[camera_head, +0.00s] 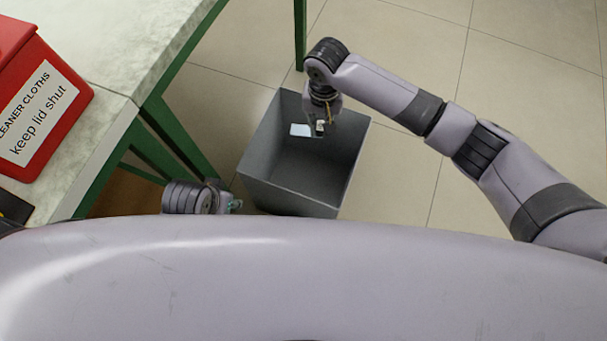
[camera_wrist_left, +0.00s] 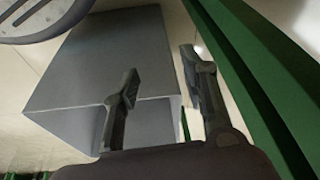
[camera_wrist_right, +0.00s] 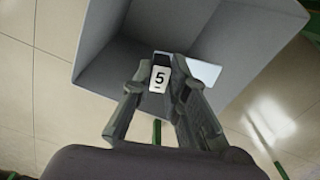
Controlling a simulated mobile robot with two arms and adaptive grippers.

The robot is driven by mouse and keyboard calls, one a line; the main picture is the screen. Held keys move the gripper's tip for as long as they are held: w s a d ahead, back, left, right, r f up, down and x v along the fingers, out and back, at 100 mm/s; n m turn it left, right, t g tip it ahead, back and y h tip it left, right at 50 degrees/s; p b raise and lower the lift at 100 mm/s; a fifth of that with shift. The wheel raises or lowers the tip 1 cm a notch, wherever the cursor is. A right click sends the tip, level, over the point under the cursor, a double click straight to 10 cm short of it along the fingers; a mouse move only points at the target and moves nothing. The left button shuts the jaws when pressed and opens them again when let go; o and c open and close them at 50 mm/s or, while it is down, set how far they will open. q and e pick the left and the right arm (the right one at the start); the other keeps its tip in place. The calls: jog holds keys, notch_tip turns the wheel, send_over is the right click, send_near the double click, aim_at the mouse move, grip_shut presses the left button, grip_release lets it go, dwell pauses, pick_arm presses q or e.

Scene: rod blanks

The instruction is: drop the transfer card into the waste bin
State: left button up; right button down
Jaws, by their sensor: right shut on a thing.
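The grey waste bin (camera_head: 265,190) stands open-topped on the floor beside the table. My right gripper (camera_head: 319,128) is over the bin's opening, toward its far side. It is shut on a small white piece marked 5 with a dark top, which I take as the transfer card (camera_wrist_right: 159,78). A plain pale card (camera_head: 300,130) shows beside it against the bin's inside, partly behind a finger in the right wrist view (camera_wrist_right: 203,71). I cannot tell if the two touch. My left gripper (camera_wrist_left: 160,82) is open and empty, outside the bin near its left side.
A pale-topped table (camera_head: 120,45) with green legs stands left of the bin. A red box (camera_head: 50,125) labelled for cleaner cloths, with the words keep lid shut, is on it. Tiled floor (camera_head: 420,60) is clear behind and right of the bin.

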aim_at(318, 136)
jog(key=shift+a+f+b, duration=0.1)
jog(key=shift+f+b, duration=0.65)
jog(key=shift+f, duration=0.2)
notch_tip(318, 136, down, 2)
jog(key=b, duration=0.2)
jog(key=shift+f+b, duration=0.15)
jog(key=shift+b, duration=0.25)
jog(key=shift+f+b, duration=0.45)
jog(key=shift+b, duration=0.2)
jog(key=shift+f+b, duration=0.65)
jog(key=shift+b, duration=0.2)
pick_arm(q)
jog(key=w+d+r+t+h, duration=0.1)
jog(key=w+d+r+t, duration=0.1)
jog(key=w+r+t, duration=0.3)
jog(key=w+d+r+t+h, duration=0.1)
jog(key=w+d+r+t, duration=0.2)
jog(key=w+r+t, duration=0.2)
jog(key=shift+w+r+m+h, duration=0.3)
jog(key=shift+w+r, duration=1.5)
jog(key=shift+r, duration=0.4)
pick_arm(e)
jog(key=shift+f, duration=0.1)
jog(key=c, duration=1.5)
grip_release()
notch_tip(318, 136, up, 12)
jog(key=shift+r, duration=0.1)
